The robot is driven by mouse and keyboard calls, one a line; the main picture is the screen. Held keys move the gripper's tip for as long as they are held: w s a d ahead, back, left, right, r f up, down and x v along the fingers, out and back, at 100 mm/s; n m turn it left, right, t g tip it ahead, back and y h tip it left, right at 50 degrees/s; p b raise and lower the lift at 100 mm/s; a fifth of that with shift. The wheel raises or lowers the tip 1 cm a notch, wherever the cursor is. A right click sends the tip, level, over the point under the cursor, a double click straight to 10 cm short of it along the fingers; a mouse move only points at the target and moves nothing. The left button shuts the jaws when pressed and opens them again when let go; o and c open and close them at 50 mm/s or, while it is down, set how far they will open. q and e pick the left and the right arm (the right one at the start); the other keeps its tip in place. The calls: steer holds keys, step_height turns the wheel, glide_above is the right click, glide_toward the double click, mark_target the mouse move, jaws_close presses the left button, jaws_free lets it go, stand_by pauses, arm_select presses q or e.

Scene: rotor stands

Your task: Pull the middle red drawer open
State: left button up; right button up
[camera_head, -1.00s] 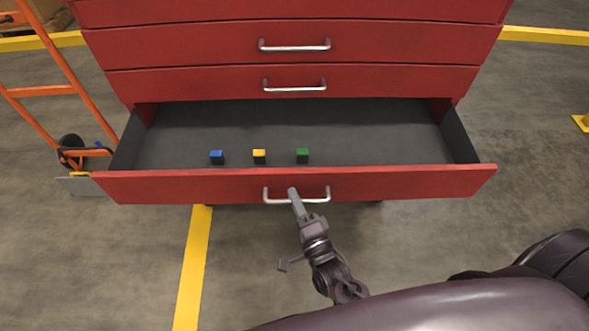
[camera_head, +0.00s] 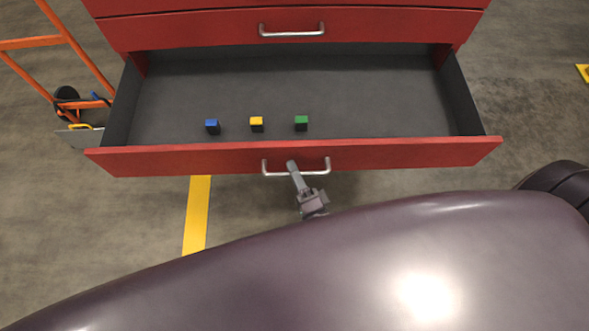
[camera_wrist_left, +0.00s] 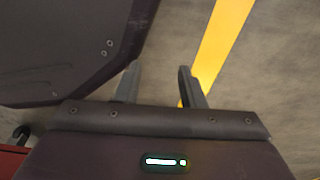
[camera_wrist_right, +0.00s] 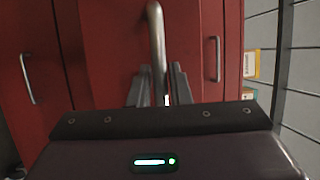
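A red drawer (camera_head: 390,155) is pulled well out of the red cabinet (camera_head: 380,28). Its dark inside shows in the head view. Its silver handle (camera_head: 322,172) is on the front; the handle also shows in the right wrist view (camera_wrist_right: 156,40). My right gripper (camera_head: 292,167) is at this handle, and in the right wrist view its fingers (camera_wrist_right: 157,85) are closed in around the bar from both sides. My left gripper (camera_wrist_left: 158,80) is open and empty above the floor, seen only in the left wrist view.
A closed drawer with a handle (camera_head: 291,31) is above. An orange hand truck (camera_head: 70,60) stands at the left. A yellow floor line (camera_head: 197,215) runs below the drawer.

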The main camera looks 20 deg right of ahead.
steer(key=shift+v, duration=3.9)
